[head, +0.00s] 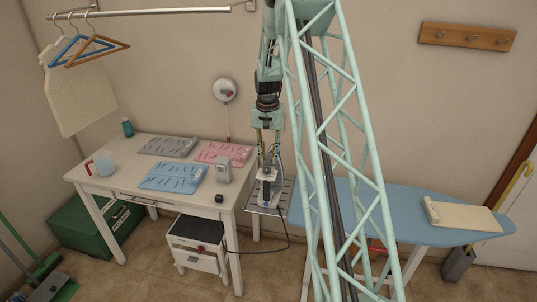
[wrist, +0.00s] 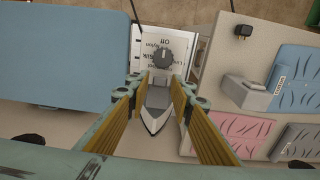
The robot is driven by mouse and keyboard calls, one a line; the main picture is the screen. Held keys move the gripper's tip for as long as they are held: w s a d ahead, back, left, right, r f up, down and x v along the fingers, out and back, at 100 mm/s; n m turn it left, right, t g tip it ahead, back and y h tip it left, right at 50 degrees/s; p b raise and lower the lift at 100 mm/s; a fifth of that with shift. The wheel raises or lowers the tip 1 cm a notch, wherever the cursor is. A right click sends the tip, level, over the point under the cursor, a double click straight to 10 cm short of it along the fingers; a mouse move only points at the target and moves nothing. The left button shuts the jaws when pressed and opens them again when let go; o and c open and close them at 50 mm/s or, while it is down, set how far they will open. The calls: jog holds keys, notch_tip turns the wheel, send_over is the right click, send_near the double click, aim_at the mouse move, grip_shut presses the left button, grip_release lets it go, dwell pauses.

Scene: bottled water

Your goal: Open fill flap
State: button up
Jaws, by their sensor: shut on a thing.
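The iron (head: 265,187) is a small pale and dark body at the metal rest plate (head: 283,196), beside the table's right edge. In the wrist view the grey pointed iron (wrist: 154,112) sits between my two yellow-padded fingers, its nose toward the bottom of the picture. A dark round dial (wrist: 163,57) lies just beyond the fingertips, by a white panel with printed words, including "Off". My gripper (head: 267,165) points down over the rest and is shut on the iron; it also shows in the wrist view (wrist: 157,84). I cannot make out the fill flap.
A blue ironing board (head: 410,205) stands at right. A black cord (head: 285,247) hangs below the rest. A step stool (head: 197,240) stands under the table.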

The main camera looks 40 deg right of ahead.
aim_at(270, 158)
jog(key=shift+w+d+r+g+y+p, duration=0.2)
jog(key=shift+r+g+y+p, duration=0.45)
jog(key=shift+p, duration=1.3)
jog(key=shift+w+d+r+g+y+p, duration=0.15)
jog(key=shift+g+y+p, duration=0.2)
jog(key=shift+y+p, duration=0.4)
jog(key=shift+d+r+g+y+p, duration=0.15)
jog(key=shift+g+y+p, duration=0.2)
jog(key=shift+p, duration=0.7)
jog(key=shift+w+d+r+g+y+p, duration=0.1)
jog(key=shift+d+r+g+y+p, duration=0.05)
jog(key=shift+g+y+p, duration=0.3)
jog(key=shift+w+d+r+g+y+p, duration=0.1)
jog(key=shift+g+y+p, duration=0.1)
jog(key=shift+y+p, duration=0.3)
jog(key=shift+d+r, duration=0.1)
jog(key=shift+w+d+r+g+y+p, duration=0.2)
jog(key=shift+g+y+p, duration=0.1)
jog(key=shift+g+y, duration=0.25)
jog(key=shift+w+d+r+g+y+p, duration=0.15)
jog(key=shift+d+g+y+p, duration=0.15)
jog(key=shift+y, duration=0.45)
jog(key=shift+a, duration=0.1)
